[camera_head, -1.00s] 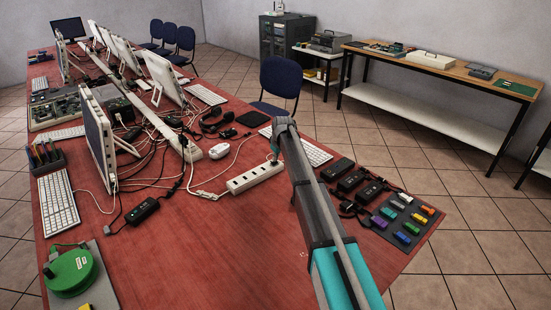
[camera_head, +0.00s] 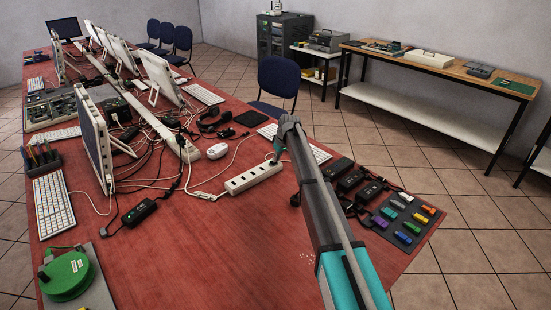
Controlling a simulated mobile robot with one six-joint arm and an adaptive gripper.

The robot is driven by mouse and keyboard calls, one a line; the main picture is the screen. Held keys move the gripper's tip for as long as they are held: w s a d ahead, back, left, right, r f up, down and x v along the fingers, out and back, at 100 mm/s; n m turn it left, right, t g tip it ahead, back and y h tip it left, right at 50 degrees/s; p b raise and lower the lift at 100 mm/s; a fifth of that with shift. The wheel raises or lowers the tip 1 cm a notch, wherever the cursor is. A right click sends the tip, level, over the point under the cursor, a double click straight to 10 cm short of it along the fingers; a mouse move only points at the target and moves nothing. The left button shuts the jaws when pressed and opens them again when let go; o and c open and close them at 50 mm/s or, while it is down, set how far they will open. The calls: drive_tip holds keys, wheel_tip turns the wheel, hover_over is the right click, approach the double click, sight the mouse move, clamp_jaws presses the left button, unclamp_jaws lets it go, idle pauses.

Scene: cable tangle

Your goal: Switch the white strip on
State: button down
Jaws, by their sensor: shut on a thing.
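The white strip (camera_head: 252,180) lies on the red table near the middle, with a row of dark sockets along its top. A white cable runs from its left end. My gripper (camera_head: 277,158) reaches down to the strip's far right end, with its teal-tipped fingers at that end. It is shut on the strip there, though my arm hides most of the jaws. The strip's switch and whether it is lit are too small to tell.
Black power bricks (camera_head: 350,180) and a mat of coloured blocks (camera_head: 405,222) lie to the right. A keyboard (camera_head: 305,148) lies behind my gripper.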

drive_tip(key=shift+s, duration=0.2)
drive_tip(key=shift+s+a, duration=0.65)
drive_tip(key=shift+a, duration=0.25)
drive_tip(key=shift+r, duration=0.1)
drive_tip(key=shift+r+p, duration=0.15)
drive_tip(key=shift+p, duration=0.2)
drive_tip(key=shift+w+a+r, duration=0.1)
drive_tip(key=shift+w, duration=0.05)
drive_tip(key=p+v, duration=0.2)
drive_tip(key=w+p+v, duration=0.1)
drive_tip(key=p+v, duration=0.1)
drive_tip(key=shift+r+p, duration=0.2)
drive_tip(key=shift+p, duration=0.1)
drive_tip(key=w+p+v, duration=0.1)
drive_tip(key=p+v, duration=0.7)
drive_tip(key=v, duration=0.1)
drive_tip(key=shift+s+d+p, duration=0.2)
drive_tip(key=shift+d+p, duration=0.1)
drive_tip(key=shift+p, duration=0.05)
drive_tip(key=shift+r, duration=0.1)
